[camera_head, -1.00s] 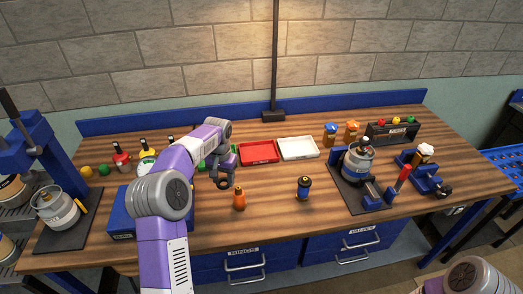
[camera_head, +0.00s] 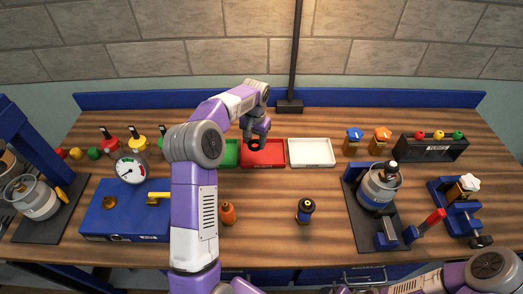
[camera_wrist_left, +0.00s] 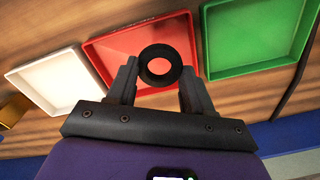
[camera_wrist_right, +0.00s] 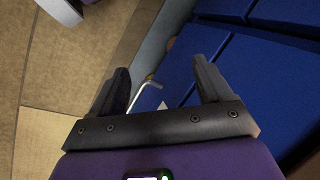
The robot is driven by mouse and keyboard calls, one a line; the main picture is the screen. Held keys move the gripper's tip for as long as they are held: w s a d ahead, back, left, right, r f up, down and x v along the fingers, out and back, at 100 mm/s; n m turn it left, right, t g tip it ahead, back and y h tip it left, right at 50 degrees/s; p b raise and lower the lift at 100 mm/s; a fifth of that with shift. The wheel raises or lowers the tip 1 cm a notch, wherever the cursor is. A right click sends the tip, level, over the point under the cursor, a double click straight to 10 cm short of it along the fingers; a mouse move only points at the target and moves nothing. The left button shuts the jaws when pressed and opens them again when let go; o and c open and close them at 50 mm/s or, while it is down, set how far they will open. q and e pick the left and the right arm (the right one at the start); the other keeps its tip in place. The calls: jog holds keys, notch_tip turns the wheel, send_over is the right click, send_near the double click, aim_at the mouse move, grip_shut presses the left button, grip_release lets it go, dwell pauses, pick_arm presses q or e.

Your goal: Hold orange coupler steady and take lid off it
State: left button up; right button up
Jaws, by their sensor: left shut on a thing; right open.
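The orange coupler (camera_head: 228,214) stands upright on the table in the head view, just right of my left arm. My left gripper (camera_head: 256,136) is behind it, above the red tray (camera_head: 277,160). It is shut on a black ring (camera_wrist_left: 160,47), and the tray's red floor shows through the ring's hole in the left wrist view. I cannot tell for sure whether this ring is the coupler's lid. My right gripper (camera_wrist_right: 160,70) is open and empty in the right wrist view, near the blue drawer fronts.
A white tray (camera_head: 311,153) and a green tray (camera_head: 230,153) flank the red one. A dark coupler (camera_head: 305,212) stands right of the orange one. A blue box with a gauge (camera_head: 131,169) is at left. A gas canister (camera_head: 379,187) in a clamp stands at right.

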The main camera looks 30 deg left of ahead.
aim_at(255, 160)
pick_arm(q)
notch_tip(255, 160, down, 3)
jog(key=shift+s+r, duration=0.1)
jog(key=shift+s, duration=0.05)
jog(key=shift+f+b, duration=0.5)
jog(key=shift+f, duration=1.95)
jog(key=shift+f, duration=0.2)
jog(key=o, duration=1.2)
jog(key=shift+c, duration=0.2)
jog(key=shift+r, duration=0.1)
notch_tip(255, 160, up, 12)
jog(key=p, duration=0.2)
jog(key=shift+d+r, duration=0.15)
